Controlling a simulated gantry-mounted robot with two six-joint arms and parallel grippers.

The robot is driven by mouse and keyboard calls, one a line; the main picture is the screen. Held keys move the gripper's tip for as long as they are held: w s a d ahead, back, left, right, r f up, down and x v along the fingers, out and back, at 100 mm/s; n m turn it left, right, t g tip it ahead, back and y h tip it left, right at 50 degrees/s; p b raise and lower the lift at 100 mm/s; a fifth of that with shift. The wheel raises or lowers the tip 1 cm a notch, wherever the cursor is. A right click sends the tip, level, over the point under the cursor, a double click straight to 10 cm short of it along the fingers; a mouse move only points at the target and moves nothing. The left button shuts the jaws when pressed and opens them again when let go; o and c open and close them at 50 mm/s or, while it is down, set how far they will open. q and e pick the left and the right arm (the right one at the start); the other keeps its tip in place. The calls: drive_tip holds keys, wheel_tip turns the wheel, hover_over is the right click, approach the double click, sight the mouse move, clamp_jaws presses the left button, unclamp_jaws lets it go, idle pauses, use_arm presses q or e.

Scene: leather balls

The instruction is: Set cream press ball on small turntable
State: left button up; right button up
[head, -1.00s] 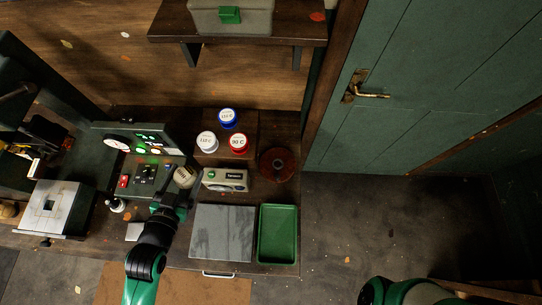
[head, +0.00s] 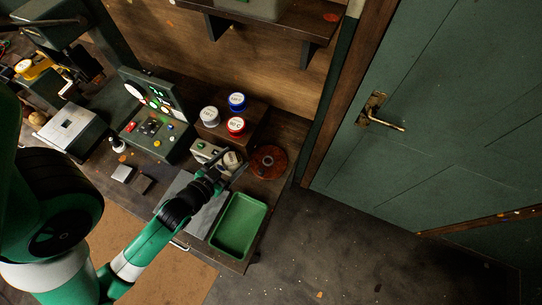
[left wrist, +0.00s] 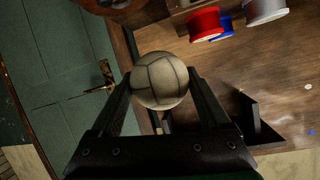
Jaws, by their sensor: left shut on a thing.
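The cream press ball (head: 232,160) is held between the fingers of my left gripper (head: 226,170), above the bench beside the small beige device. In the left wrist view the panelled cream ball (left wrist: 159,81) sits between the two black fingers (left wrist: 160,90). The small turntable (head: 268,162), a round reddish-brown disc with a central hub, stands just right of the ball, apart from it. Part of the turntable shows at the top edge of the left wrist view (left wrist: 108,4). My right gripper is out of view.
White (head: 209,116), blue (head: 237,101) and red (head: 236,126) spools stand on a wooden block behind. The beige device (head: 204,152) is left of the ball. A green tray (head: 238,225) lies in front of the turntable. A control console (head: 158,120) stands further left.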

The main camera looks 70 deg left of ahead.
use_arm(q)
drive_tip(key=w+a+f+b, duration=0.1)
drive_tip(key=w+f, duration=0.2)
drive_tip(key=w, duration=0.1)
drive_tip(key=w+a+f+b, duration=0.1)
drive_tip(key=w+f+b, duration=0.1)
drive_tip(key=w+f, duration=0.1)
drive_tip(key=w+a+f+b, duration=0.1)
drive_tip(key=w+f, duration=0.1)
drive_tip(key=w, duration=0.3)
drive_tip(key=shift+w+a+f, duration=0.1)
drive_tip(key=shift+a+f, duration=0.05)
drive_tip(key=shift+f, duration=0.25)
drive_tip(key=shift+w+f, duration=0.15)
drive_tip(key=shift+w, duration=0.05)
drive_tip(key=shift+w+f+b, duration=0.2)
drive_tip(key=shift+f+b, duration=0.8)
drive_tip(key=shift+f, duration=0.75)
drive_tip(key=shift+a, duration=0.1)
drive_tip(key=shift+f, duration=0.15)
drive_tip(key=o, duration=1.3)
